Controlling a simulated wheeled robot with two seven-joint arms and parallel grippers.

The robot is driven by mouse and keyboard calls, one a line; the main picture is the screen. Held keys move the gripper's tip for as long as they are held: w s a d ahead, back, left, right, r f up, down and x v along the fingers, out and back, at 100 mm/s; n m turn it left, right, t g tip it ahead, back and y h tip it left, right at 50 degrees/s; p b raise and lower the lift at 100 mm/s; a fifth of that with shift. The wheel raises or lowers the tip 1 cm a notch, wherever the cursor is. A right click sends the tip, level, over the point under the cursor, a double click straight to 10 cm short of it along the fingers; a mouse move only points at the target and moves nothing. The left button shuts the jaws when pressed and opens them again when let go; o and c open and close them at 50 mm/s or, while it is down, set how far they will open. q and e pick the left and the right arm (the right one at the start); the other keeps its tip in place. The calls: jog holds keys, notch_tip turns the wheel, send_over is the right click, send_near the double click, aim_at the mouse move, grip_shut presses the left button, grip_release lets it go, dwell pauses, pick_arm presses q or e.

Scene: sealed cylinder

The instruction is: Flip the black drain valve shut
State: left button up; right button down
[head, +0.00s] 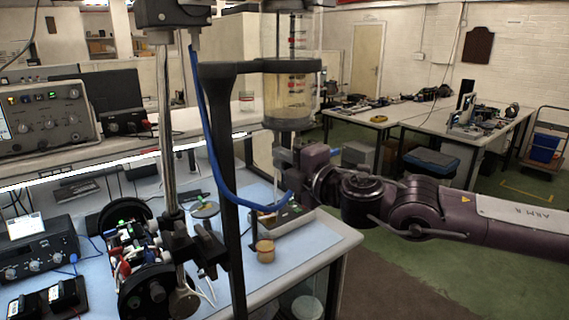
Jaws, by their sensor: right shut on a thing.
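The clear sealed cylinder (291,95) stands upright in a black frame (232,150), with pale yellow liquid and red markings inside. Its dark bottom cap (288,124) sits just above my right gripper (288,158). My right arm comes in from the right, and the gripper is shut right under the cap, where the drain fitting is. The black drain valve is mostly hidden by the fingers, so its angle cannot be told. A thin clear tube (276,190) hangs below the gripper. My left gripper is not in view.
A blue hose (205,125) curves down past the frame to below my right gripper. A small tan jar (265,251) and a shallow tray (285,220) are on the blue-topped bench (300,258). A metal stand rod (166,130) rises at left. Open floor lies right of the bench.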

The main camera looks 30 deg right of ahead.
jog(key=shift+r+m, duration=0.1)
jog(key=shift+m, duration=0.4)
jog(key=c, duration=1.4)
grip_release()
jog(key=shift+c, duration=0.2)
jog(key=s+b, duration=0.3)
jog(key=s, duration=0.4)
jog(key=shift+s+d+b, duration=0.3)
jog(key=shift+s, duration=0.1)
